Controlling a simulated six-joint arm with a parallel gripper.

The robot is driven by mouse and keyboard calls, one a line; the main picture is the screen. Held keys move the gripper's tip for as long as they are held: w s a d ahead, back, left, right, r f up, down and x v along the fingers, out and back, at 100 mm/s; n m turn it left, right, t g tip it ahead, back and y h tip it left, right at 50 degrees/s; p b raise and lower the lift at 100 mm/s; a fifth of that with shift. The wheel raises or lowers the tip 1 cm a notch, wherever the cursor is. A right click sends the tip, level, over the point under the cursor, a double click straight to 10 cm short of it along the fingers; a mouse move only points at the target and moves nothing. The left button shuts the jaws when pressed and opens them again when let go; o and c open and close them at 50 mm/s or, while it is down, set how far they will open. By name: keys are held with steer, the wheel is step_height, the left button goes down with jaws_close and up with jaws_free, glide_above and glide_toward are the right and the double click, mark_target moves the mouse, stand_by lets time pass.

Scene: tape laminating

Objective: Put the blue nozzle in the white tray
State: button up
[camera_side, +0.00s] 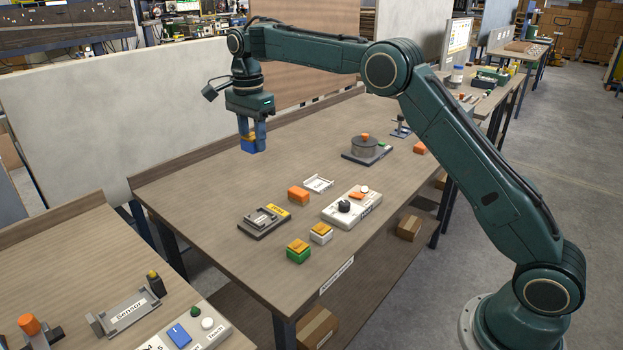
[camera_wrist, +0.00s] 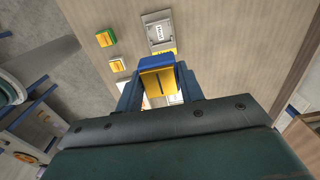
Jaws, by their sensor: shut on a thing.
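The blue nozzle (camera_side: 248,147) is a small blue block with a yellow-orange top. My gripper (camera_side: 253,136) points down over the far left part of the table, its blue fingers shut on the nozzle. The wrist view shows the nozzle (camera_wrist: 157,74) between the fingers (camera_wrist: 157,82). The nozzle looks held above the table, but its exact height is hard to tell. The white tray (camera_side: 318,178) is a small open frame on the table, to the right of my gripper and nearer the side camera. The tray cannot be made out surely in the wrist view.
Near the tray are an orange block (camera_side: 298,194), a dark fixture with a yellow label (camera_side: 264,221) and a white control box (camera_side: 343,214). A green block (camera_side: 298,255) and a white block (camera_side: 321,236) stand in front. A round grey device (camera_side: 365,147) is behind. The far left tabletop is clear.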

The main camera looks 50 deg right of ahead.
steer(key=shift+d, duration=0.1)
stand_by(0.3)
steer(key=d+f, duration=0.6)
steer(key=d, duration=0.6)
steer(key=d+f, duration=0.6)
steer(key=d, duration=0.6)
steer(key=shift+w+d, duration=0.25)
steer(key=shift+d, duration=0.05)
steer(key=shift+f, duration=0.1)
steer(key=shift+f, duration=4.15)
steer(key=shift+f, duration=0.2)
steer(key=o, duration=1.2)
